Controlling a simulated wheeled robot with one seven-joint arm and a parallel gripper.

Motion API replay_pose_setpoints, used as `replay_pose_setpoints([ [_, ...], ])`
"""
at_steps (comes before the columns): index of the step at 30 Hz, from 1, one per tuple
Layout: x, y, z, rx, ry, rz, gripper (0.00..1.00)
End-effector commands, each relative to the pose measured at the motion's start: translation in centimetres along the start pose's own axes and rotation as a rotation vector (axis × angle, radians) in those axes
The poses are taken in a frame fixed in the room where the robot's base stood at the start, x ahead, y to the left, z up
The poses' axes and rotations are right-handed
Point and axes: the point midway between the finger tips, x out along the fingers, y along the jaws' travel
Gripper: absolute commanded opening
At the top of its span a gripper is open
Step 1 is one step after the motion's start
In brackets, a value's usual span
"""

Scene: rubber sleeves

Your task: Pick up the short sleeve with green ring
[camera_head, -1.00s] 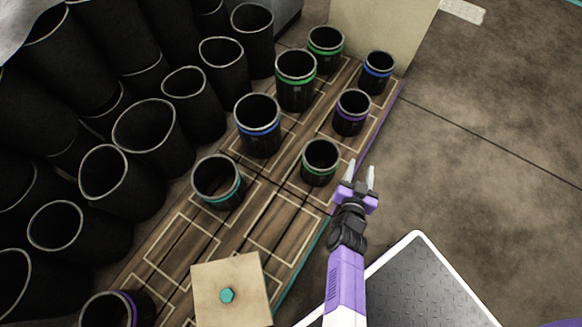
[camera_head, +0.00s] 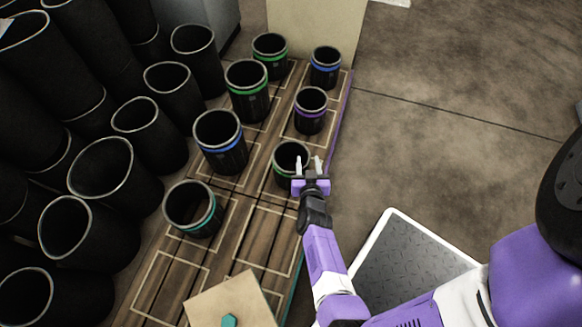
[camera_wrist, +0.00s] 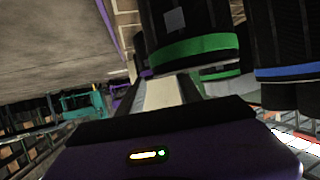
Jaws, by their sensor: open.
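A short black sleeve with a green ring (camera_head: 284,176) stands upright on the wooden pallet, right beside my gripper (camera_head: 309,165). My gripper is open, its two pale fingers apart, and overlaps the sleeve's right side in the head view. I cannot tell whether they touch. In the wrist view a green-ringed sleeve (camera_wrist: 195,49) fills the top middle, close to a pale finger (camera_wrist: 162,92). Another short green-ringed sleeve (camera_head: 270,60) stands at the pallet's far end, and a taller one (camera_head: 248,100) stands in front of it.
Blue-ringed sleeves (camera_head: 222,155) (camera_head: 326,72), a purple-ringed sleeve (camera_head: 310,118) and a teal-ringed sleeve (camera_head: 198,222) stand on the pallet (camera_head: 262,232). Several large black sleeves (camera_head: 75,240) crowd the left. A beige box (camera_head: 237,302) is at the front.

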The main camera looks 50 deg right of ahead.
Motion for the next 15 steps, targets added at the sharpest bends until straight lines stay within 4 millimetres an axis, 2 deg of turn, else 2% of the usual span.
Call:
replay_pose_setpoints([
  [1, 1.2, 0.3, 0.3, 0.0, 0.002, 0.004, 0.42],
  [6, 3.3, 0.2, 0.2, 0.0, 0.001, 0.003, 0.42],
  [15, 4.1, 0.1, 0.0, 0.0, 0.0, 0.001, 0.42],
])
